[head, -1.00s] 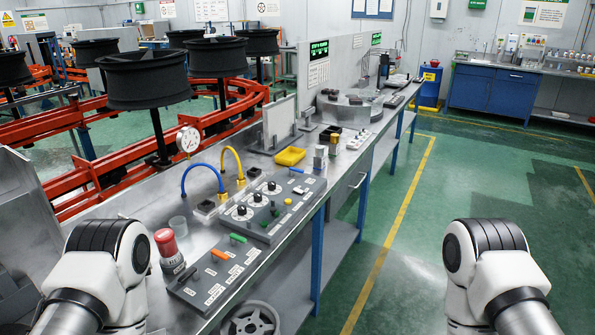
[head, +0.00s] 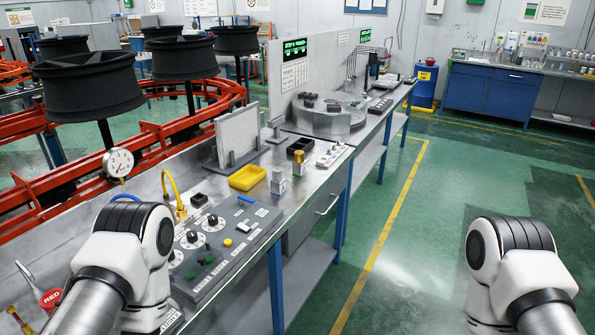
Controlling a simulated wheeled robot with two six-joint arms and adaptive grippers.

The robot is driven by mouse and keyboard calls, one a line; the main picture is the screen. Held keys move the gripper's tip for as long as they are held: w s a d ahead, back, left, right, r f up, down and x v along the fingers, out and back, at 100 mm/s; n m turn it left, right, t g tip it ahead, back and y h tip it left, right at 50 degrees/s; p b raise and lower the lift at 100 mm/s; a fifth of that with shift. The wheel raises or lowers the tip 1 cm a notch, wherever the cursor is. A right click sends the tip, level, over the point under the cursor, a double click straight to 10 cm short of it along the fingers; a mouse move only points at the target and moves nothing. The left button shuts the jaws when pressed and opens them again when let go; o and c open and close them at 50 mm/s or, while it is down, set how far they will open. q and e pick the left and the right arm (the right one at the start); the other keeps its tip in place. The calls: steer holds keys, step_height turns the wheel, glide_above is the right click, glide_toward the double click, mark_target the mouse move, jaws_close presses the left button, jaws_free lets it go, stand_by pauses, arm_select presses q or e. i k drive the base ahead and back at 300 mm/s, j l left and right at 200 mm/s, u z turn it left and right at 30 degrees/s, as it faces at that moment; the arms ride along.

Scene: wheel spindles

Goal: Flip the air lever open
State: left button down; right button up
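A grey control panel (head: 227,262) lies on the bench, with dials, green knobs, a yellow button and a white switch. A small blue lever (head: 247,199) sits at its far end. No label in view tells me which control is the air lever. My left arm covers the near part of the panel and most of a blue hose (head: 127,197). My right arm is over the floor at the lower right. Neither gripper is in view; only arm links show.
The metal bench (head: 212,187) runs away to the back right. On it are a yellow tray (head: 248,178), an upright grey plate (head: 237,137) and a round grey fixture (head: 322,122). A pressure gauge (head: 118,162) and black wheels (head: 88,82) stand left. The green floor right is clear.

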mark_target(240, 198)
steer(key=i+l+z, duration=0.1)
steer(key=i+l, duration=0.45)
steer(key=i, duration=0.2)
